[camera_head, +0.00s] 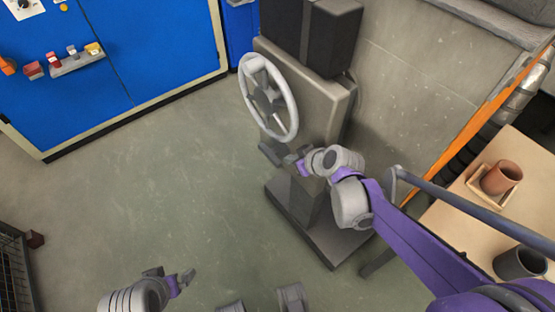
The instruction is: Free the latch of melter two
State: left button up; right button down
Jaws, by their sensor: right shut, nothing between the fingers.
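My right gripper (287,158) is shut and empty. It is in front of the grey pedestal machine (325,100), just below its light grey handwheel (291,122). A small dark part shows beside the fingertips; I cannot tell whether they touch it. My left gripper (172,279) is low over the floor at the bottom of the view, away from the machine; its jaw opening is unclear. I cannot make out a latch, or which thing is melter two.
A blue cabinet (150,40) with switches stands at the upper left. At the right, a table (440,225) holds a brown cup (501,178) and a dark cup (520,263). A dark wire rack (12,265) is at the lower left. The floor (170,190) between is clear.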

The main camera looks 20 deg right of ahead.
aim_at(272, 157)
pick_arm(q)
notch_tip(272, 157, down, 3)
jog(key=shift+w+f+b, duration=0.15)
jog(key=shift+b, duration=1)
pick_arm(e)
jog(key=x, duration=0.8)
jog(key=shift+w+a+f, duration=0.1)
jog(key=shift+w+f, duration=0.15)
jog(key=shift+w, duration=0.05)
